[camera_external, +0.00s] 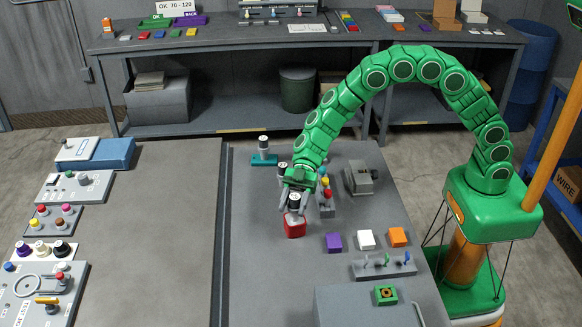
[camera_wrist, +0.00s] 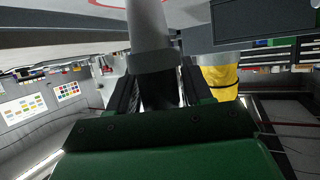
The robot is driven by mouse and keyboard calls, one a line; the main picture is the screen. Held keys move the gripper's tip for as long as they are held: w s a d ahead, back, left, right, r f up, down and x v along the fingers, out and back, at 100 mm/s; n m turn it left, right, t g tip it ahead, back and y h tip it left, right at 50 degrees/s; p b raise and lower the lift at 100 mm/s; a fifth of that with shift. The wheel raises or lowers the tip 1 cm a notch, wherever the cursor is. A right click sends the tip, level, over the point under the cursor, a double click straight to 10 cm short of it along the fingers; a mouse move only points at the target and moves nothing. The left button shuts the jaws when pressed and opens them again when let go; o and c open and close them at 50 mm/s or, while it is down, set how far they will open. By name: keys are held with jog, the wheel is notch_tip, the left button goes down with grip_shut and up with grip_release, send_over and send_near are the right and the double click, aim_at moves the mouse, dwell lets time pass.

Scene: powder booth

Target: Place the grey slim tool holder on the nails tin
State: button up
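My gripper (camera_external: 295,207) is low over the grey bench, above a red block (camera_external: 294,229). An upright slim cylinder with a black top (camera_external: 294,197) is between its fingers, above or in the red block. In the wrist view a grey slim cylinder (camera_wrist: 151,35), likely the tool holder, runs between the dark fingers (camera_wrist: 157,92). I cannot tell whether they press on it. Similar black-topped cylinders stand behind, one on a teal base (camera_external: 264,160), one partly hidden by my wrist (camera_external: 283,167). I cannot identify the nails tin by any label.
Purple (camera_external: 333,242), white (camera_external: 366,239) and orange (camera_external: 398,237) blocks lie right of the gripper. A grey device (camera_external: 360,178) stands behind them. A rack with small pegs (camera_external: 383,265) is in front. The bench left of the red block is clear.

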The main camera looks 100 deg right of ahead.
jog(key=shift+o, duration=1.1)
jog(key=shift+d+r, duration=0.1)
jog(key=shift+r, duration=0.1)
jog(key=v, duration=1.1)
jog(key=shift+d+r, duration=0.2)
jog(key=shift+d, duration=0.15)
